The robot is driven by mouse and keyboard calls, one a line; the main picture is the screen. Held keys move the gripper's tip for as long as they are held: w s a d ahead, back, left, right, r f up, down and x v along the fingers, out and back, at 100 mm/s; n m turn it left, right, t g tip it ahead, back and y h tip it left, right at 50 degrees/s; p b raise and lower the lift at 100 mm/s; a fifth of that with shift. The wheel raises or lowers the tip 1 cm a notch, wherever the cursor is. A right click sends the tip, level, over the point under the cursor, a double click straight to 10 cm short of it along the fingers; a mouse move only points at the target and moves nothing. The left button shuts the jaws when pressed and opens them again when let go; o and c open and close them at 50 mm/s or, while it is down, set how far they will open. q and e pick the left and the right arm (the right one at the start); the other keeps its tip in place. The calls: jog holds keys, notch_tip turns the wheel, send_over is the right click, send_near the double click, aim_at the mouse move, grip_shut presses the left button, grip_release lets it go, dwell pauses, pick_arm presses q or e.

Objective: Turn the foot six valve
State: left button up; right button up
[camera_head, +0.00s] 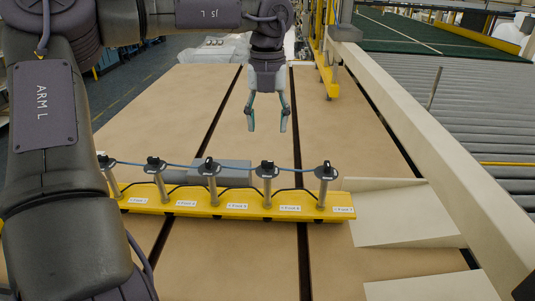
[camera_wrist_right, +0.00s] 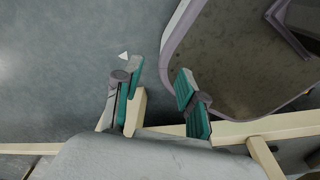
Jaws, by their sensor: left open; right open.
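A yellow bar (camera_head: 235,207) lies across the brown floor panels in the head view. It carries a row of grey posts topped by black valve knobs, including knobs at the left (camera_head: 154,165), middle (camera_head: 209,167), right of middle (camera_head: 267,169) and right end (camera_head: 325,170). White labels sit on the bar's front; their print is too small to tell surely which valve is foot six. My left gripper (camera_head: 267,128) points down, open and empty, beyond the row and apart from the knobs. My right gripper (camera_wrist_right: 160,73) is open and empty in the right wrist view, with no valve there.
A beige rail (camera_head: 425,130) runs along the right, beside a roller conveyor (camera_head: 460,105). Beige frame bars (camera_wrist_right: 290,122) and a grey-rimmed opening (camera_wrist_right: 240,60) lie near my right gripper.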

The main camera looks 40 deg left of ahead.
aim_at(267, 161)
pick_arm(q)
jog(key=f+p, duration=0.1)
jog(key=f, duration=0.3)
jog(key=f+p, duration=0.1)
jog(key=f, duration=0.4)
jog(key=shift+w+a+f, duration=0.15)
jog(key=shift+w+f, duration=0.05)
jog(key=shift+f, duration=0.35)
jog(key=c, duration=0.8)
grip_shut()
pick_arm(e)
jog(key=shift+w+a+r, duration=0.1)
jog(key=shift+w+r, duration=0.15)
jog(key=shift+r, duration=0.3)
jog(key=shift+w+r, duration=0.2)
jog(key=shift+r, duration=0.35)
